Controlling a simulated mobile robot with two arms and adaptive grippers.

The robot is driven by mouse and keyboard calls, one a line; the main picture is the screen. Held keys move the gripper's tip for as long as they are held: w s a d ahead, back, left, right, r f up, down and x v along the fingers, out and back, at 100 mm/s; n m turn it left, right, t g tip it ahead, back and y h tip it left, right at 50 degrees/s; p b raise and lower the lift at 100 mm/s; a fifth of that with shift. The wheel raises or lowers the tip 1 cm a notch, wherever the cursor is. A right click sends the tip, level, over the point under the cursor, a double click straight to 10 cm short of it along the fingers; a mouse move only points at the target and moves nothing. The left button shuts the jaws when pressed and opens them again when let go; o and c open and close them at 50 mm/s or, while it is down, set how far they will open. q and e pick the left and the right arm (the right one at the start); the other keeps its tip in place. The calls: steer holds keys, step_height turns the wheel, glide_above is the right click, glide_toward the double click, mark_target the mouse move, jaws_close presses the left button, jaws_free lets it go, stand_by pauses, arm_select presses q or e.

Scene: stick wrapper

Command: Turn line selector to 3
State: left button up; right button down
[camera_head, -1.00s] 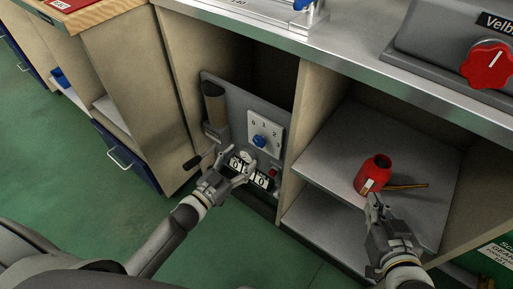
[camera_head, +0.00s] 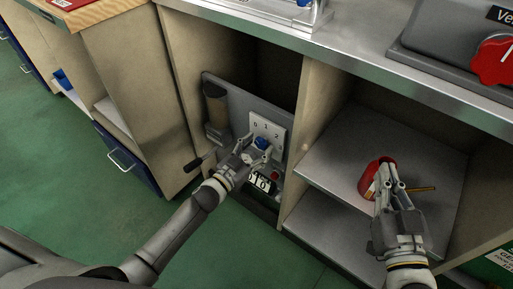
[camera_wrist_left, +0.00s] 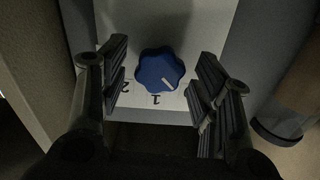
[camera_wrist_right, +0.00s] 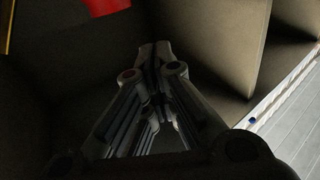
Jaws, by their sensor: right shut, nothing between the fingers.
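The line selector is a blue lobed knob (camera_head: 262,143) on a white plate (camera_head: 273,127) with printed numbers, on a grey panel inside the cabinet. In the left wrist view the knob (camera_wrist_left: 159,68) sits between my left gripper's (camera_wrist_left: 160,90) spread fingers, with gaps on both sides. The view is upside down; a 1 and a 2 show near the knob. The knob's white mark points to the lower right there, beside the 1. My left gripper (camera_head: 250,152) is open at the plate. My right gripper (camera_head: 390,172) is shut and empty, in front of the red pot.
The red pot (camera_head: 366,180) and a brush or stick (camera_head: 420,189) lie on the cabinet's right shelf (camera_head: 345,145). Below the knob is a counter (camera_head: 263,181), partly hidden by my left gripper. A dark lever (camera_head: 194,165) sticks out at left. A divider (camera_head: 300,130) stands right of the panel.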

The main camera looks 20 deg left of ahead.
arm_select(q)
steer(key=c, duration=0.8)
